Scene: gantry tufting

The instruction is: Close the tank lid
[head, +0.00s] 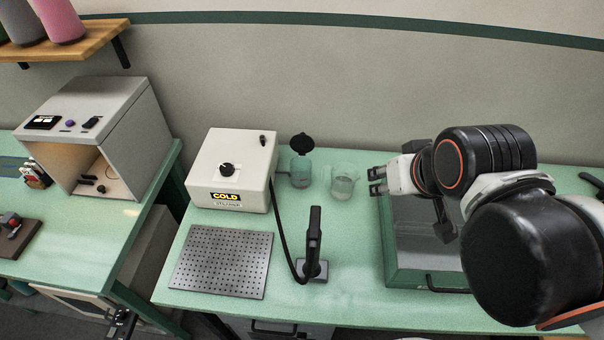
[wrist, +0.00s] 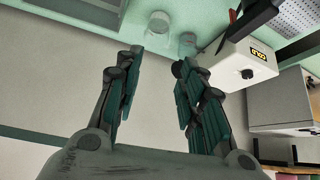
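A small clear tank (head: 300,173) stands on the green bench just right of the white COLD box. Its black lid (head: 302,144) is up, tilted above the tank's rim at the back. My gripper (head: 375,181) is to the right of the tank, beyond a clear beaker (head: 343,182), and touches neither. In the wrist view my gripper (wrist: 158,60) has its two fingers spread apart with nothing between them.
The white COLD box (head: 232,170) adjoins the tank on the left. A black handle on a stand (head: 314,245) and a perforated metal plate (head: 222,264) are in front. A green-framed tray (head: 405,275) lies under my arm.

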